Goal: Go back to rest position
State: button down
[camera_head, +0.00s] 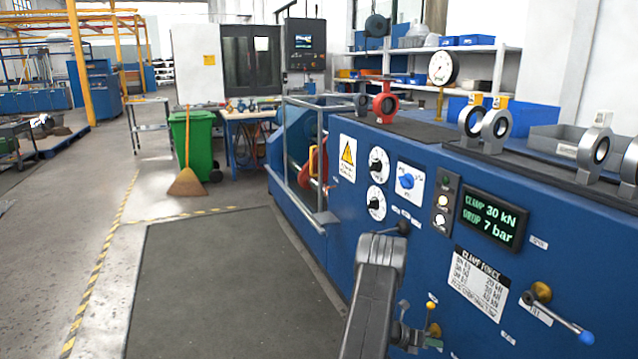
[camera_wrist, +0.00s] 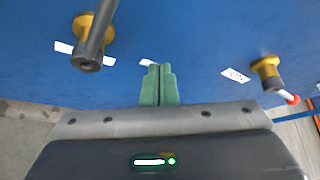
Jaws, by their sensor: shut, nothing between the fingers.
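My gripper (camera_wrist: 158,72) shows at the middle of the wrist view, with its two green fingers pressed together and nothing between them. Its fingers are in front of the blue machine panel (camera_wrist: 195,45) and touch no lever that I can see. In the head view my arm rises at bottom centre, in front of the blue panel (camera_head: 400,265), and partly hides its lower left part. A grey lever on a yellow base (camera_wrist: 95,35) is left of the fingers in the wrist view. A red-tipped lever on a yellow base (camera_wrist: 268,72) is at the right.
The panel carries dials (camera_head: 377,165), a blue knob (camera_head: 407,181), a green-lettered display (camera_head: 490,220) and a blue-tipped lever (camera_head: 560,315). Ring-shaped valve bodies (camera_head: 494,124) stand on top. A dark mat (camera_head: 220,280) and open floor lie left. A green bin (camera_head: 196,145) and broom stand beyond.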

jog(key=shift+s+d+f+m+t+y+p, duration=0.1)
jog(key=shift+s+f+m+t+y+p, duration=0.1)
jog(key=shift+f+m+t+y, duration=0.35)
jog(key=shift+s+d+f+m+t+y+p, duration=0.1)
jog(key=shift+s+f+m+t+y, duration=0.15)
jog(key=shift+f+m+t, duration=0.55)
jog(key=shift+s+d+f+m+t+y+p, duration=0.15)
jog(key=shift+f+m+t+y, duration=0.25)
jog(key=shift+f+m, duration=0.5)
jog(key=shift+a, duration=0.1)
